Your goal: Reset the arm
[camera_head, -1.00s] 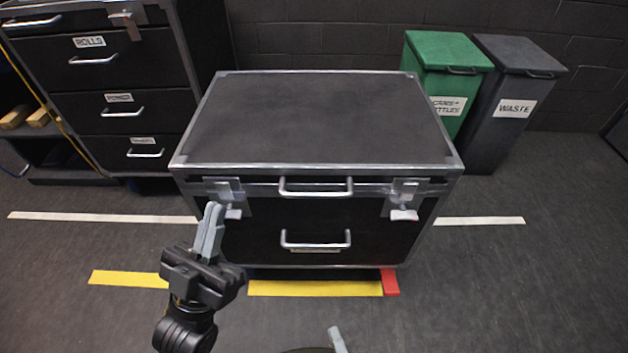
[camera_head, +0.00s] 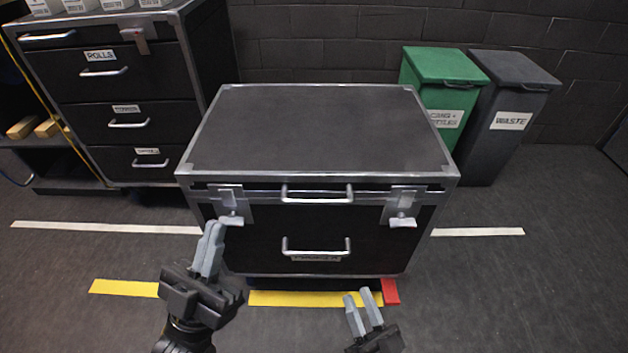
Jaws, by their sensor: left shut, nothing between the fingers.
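My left gripper (camera_head: 214,228) is in front of the left side of a black case (camera_head: 315,130) with metal edges. Its two grey fingers are together and point up, just below the case's left latch (camera_head: 231,205); nothing shows between them. I cannot tell whether the fingertips touch the case. My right gripper (camera_head: 358,294) is low in the picture, in front of the case's lower right part. Its two fingers stand a little apart with nothing between them.
The case has two front handles and a right latch (camera_head: 402,208). A drawer cabinet (camera_head: 115,85) stands at the left; green (camera_head: 445,90) and grey (camera_head: 500,125) bins stand at the right. Yellow tape (camera_head: 310,299) and a red mark (camera_head: 391,291) lie on the floor, which is open at the right.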

